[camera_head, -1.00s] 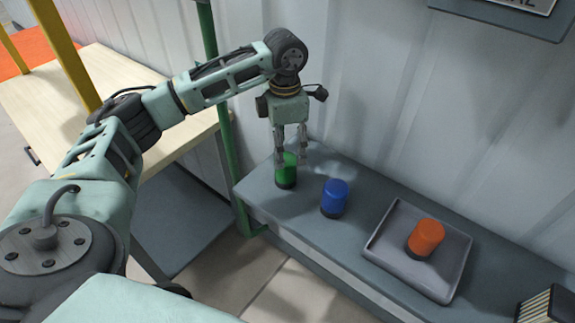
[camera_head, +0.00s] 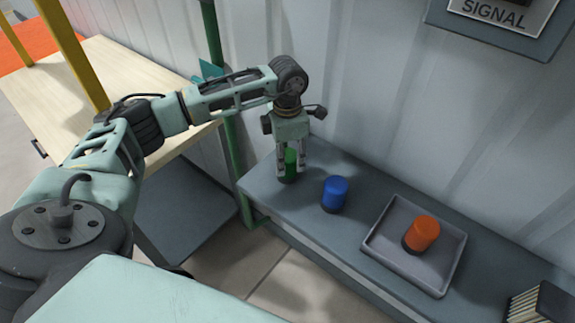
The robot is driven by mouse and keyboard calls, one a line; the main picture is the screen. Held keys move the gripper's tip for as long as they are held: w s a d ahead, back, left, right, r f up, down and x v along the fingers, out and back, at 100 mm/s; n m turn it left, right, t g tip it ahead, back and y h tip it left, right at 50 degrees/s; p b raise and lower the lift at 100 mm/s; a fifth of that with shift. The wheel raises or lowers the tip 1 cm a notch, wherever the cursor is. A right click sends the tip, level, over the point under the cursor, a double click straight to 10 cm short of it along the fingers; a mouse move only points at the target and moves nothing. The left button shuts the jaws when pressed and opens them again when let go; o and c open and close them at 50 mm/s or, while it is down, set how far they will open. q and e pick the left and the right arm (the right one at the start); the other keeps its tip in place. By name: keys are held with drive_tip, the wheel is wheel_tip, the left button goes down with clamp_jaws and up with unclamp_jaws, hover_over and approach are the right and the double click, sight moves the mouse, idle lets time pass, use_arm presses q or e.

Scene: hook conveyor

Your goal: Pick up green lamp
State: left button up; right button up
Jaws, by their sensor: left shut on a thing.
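The green lamp (camera_head: 290,163) stands upright at the left end of the grey shelf (camera_head: 348,226). It has a green top and a dark base. My left gripper (camera_head: 290,172) points down over it, with a finger on each side, and is shut on it. The fingers cover parts of the lamp's sides. I cannot tell whether the lamp's base still touches the shelf. My right gripper is not in view.
A blue lamp (camera_head: 335,194) stands on the shelf just right of the green one. An orange lamp (camera_head: 422,233) stands in a grey tray (camera_head: 383,259) further right. A green post (camera_head: 231,150) and a wooden table (camera_head: 95,78) are at the left. A corrugated wall rises behind the shelf.

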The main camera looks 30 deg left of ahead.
use_arm(q)
drive_tip(key=c, duration=0.5)
drive_tip(key=shift+r, duration=0.1)
